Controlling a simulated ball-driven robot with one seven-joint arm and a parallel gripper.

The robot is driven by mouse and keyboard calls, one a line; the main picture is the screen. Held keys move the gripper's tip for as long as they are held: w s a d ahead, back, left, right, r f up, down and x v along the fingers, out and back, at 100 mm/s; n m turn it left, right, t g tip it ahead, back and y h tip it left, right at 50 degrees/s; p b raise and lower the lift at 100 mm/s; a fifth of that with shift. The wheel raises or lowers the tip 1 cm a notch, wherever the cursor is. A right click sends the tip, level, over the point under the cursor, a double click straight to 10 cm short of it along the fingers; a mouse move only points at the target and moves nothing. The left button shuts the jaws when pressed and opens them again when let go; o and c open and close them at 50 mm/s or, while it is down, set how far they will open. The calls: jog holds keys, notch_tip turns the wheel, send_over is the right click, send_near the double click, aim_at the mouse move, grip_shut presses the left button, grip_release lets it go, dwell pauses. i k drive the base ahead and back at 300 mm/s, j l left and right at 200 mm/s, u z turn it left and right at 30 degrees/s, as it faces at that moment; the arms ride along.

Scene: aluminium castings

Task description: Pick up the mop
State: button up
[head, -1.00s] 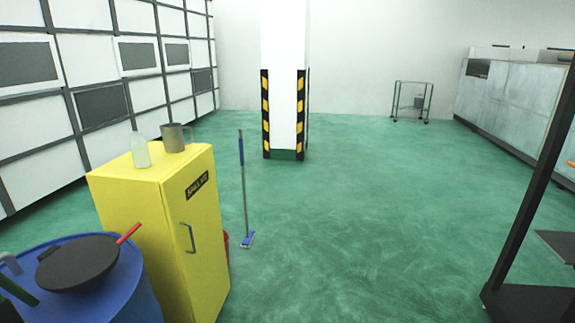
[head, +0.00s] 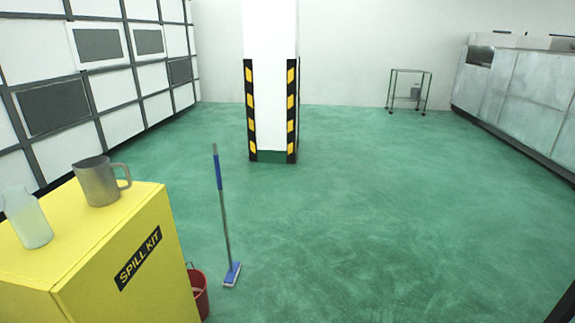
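The mop (head: 226,222) stands upright on the green floor, just right of the yellow cabinet. It has a grey pole with a blue grip at the top and a flat blue head with a pale edge on the floor. A red bucket (head: 199,292) stands beside its foot, partly hidden by the cabinet. My gripper is not in view.
The yellow spill kit cabinet (head: 90,262) fills the lower left, with a metal jug (head: 98,182) and a clear bottle (head: 27,218) on top. A striped pillar (head: 270,85) stands beyond the mop. A trolley (head: 408,90) is far back. The floor right of the mop is open.

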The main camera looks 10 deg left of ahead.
aim_at(231, 276)
jog(key=i+u, duration=0.15)
jog(key=i, duration=0.3)
jog(key=i+l+u, duration=0.15)
jog(key=i, duration=0.3)
jog(key=i+l+u, duration=0.2)
jog(key=i, duration=0.25)
jog(key=i+l+u, duration=0.15)
jog(key=i, duration=0.25)
jog(key=l, duration=0.05)
